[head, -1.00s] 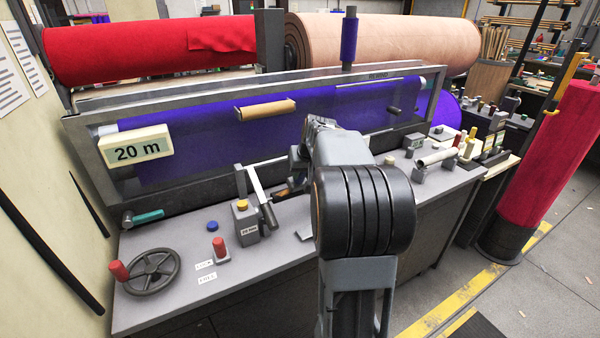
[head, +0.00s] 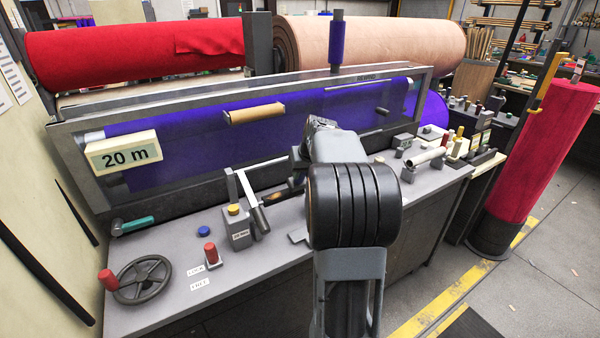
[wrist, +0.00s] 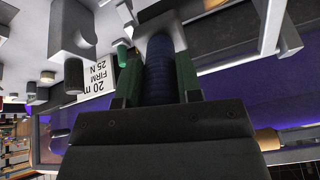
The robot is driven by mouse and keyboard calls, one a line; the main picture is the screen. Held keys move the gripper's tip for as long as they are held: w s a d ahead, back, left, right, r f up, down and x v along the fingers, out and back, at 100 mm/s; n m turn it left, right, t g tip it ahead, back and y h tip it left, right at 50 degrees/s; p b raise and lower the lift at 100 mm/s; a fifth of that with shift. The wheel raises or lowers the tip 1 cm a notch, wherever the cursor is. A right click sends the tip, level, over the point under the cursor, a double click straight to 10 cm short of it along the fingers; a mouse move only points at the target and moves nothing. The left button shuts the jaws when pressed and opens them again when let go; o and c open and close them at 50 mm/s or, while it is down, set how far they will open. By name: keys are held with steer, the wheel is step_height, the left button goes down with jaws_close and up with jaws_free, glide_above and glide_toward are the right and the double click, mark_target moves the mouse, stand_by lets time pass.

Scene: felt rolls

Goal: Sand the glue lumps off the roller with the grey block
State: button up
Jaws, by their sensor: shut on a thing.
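My gripper (wrist: 158,75) shows in the wrist view, its green-padded fingers shut on a dark blue ribbed cylinder (wrist: 160,68). The far end of this cylinder runs toward a pale grey piece at the top; I cannot tell whether it belongs to the grey block. In the head view my arm hides the gripper and what it holds. A pale roller (head: 425,157) lies across small grey supports at the right of the bench. Glue lumps on it are too small to make out. A grey block (head: 402,141) sits just behind the roller; I cannot tell whether it is the sanding block.
The grey bench (head: 185,255) carries a handwheel (head: 143,279), a red knob (head: 211,253) and a grey box with a yellow knob (head: 238,228). A framed purple felt panel (head: 190,140) stands behind. Small tools and blocks crowd the right end.

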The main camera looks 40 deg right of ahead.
steer(key=shift+a, duration=0.15)
steer(key=shift+w+a+b, duration=0.15)
steer(key=shift+a+b, duration=0.05)
steer(key=shift+a, duration=0.55)
steer(key=shift+w+a+b, duration=0.1)
steer(key=shift+a+b, duration=0.05)
steer(key=shift+a, duration=0.6)
steer(key=shift+a+f, duration=0.1)
steer(key=shift+w+a, duration=0.2)
steer(key=shift+a, duration=1.4)
steer(key=shift+a, duration=0.15)
steer(key=shift+w+a+b, duration=0.2)
steer(key=shift+a+b, duration=0.2)
steer(key=shift+a, duration=0.95)
